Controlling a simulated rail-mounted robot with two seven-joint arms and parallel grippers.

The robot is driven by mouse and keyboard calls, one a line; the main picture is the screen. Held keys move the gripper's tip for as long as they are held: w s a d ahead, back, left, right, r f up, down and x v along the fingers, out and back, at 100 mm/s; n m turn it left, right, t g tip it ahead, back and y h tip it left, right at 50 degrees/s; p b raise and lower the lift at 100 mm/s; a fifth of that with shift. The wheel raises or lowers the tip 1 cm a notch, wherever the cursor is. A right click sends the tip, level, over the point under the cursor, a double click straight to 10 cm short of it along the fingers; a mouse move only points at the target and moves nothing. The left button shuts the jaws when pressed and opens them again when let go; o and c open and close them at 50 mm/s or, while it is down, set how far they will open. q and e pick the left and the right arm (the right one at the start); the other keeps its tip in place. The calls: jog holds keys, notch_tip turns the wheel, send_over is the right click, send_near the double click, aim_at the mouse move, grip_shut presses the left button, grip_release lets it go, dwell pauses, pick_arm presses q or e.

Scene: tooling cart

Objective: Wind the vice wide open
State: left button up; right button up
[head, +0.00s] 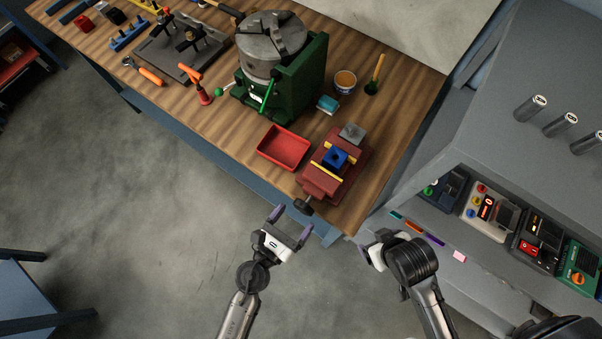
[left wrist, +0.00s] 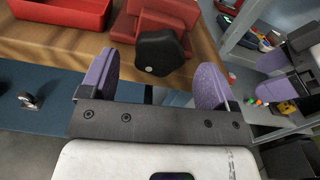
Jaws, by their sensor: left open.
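The red vice (head: 325,181) stands at the front right corner of the wooden bench, with a blue block (head: 335,158) between its yellow-edged jaws. Its dark handle knob (head: 304,206) sticks out over the bench's front edge. My left gripper (head: 291,223) is open and empty, just in front of the knob. In the left wrist view the black knob (left wrist: 163,52) shows between and beyond the two purple fingers, apart from them. My right gripper (head: 377,247) is to the right, off the bench; the left wrist view shows its two fingers (left wrist: 271,75) apart, with nothing seen between them.
A red tray (head: 284,148) lies left of the vice. A green machine with a grey chuck (head: 271,44) stands behind, near a blue-green box (head: 328,104) and a cup (head: 345,82). A grey cabinet with instruments (head: 490,208) is at right. Open floor lies in front.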

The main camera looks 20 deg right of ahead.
aim_at(300, 209)
pick_arm(q)
jog(key=shift+x, duration=1.8)
jog(key=shift+c, duration=0.3)
jog(key=c, duration=0.9)
jog(key=shift+o, duration=0.2)
jog(key=shift+p, duration=0.3)
jog(key=shift+r+n, duration=0.1)
jog(key=shift+n, duration=0.4)
jog(key=shift+n+p, duration=0.35)
jog(key=shift+n, duration=0.35)
jog(key=shift+a+n+p, duration=0.15)
jog(key=shift+n+p, duration=0.5)
jog(key=shift+n, duration=1.45)
